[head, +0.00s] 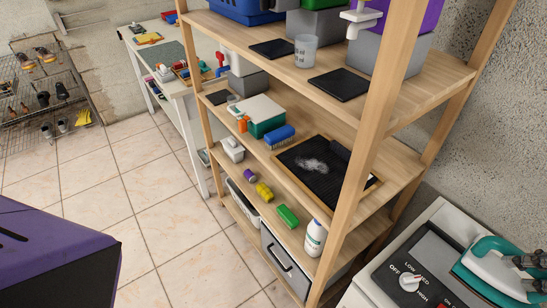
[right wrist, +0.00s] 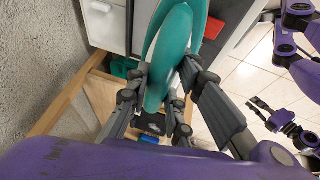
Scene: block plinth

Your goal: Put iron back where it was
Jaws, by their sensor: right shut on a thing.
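The iron (head: 488,258), teal with a pale body, is at the lower right of the head view, over or on a white unit with a dial; I cannot tell whether it touches the unit. My right gripper (head: 530,265) is partly cut off by the picture's edge there. In the right wrist view the iron's teal part (right wrist: 158,85) lies between the fingers of the right gripper (right wrist: 160,100), which is shut on it. My left gripper (right wrist: 272,115) shows small at the right of that view, away from the iron; its jaw state is unclear.
A wooden shelf rack (head: 375,130) stands left of the unit (head: 385,275), holding a black mat (head: 310,165), a blue brush (head: 280,136), a white bottle (head: 314,238) and bins. Its post stands close to the unit. Tiled floor (head: 150,220) is open at left.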

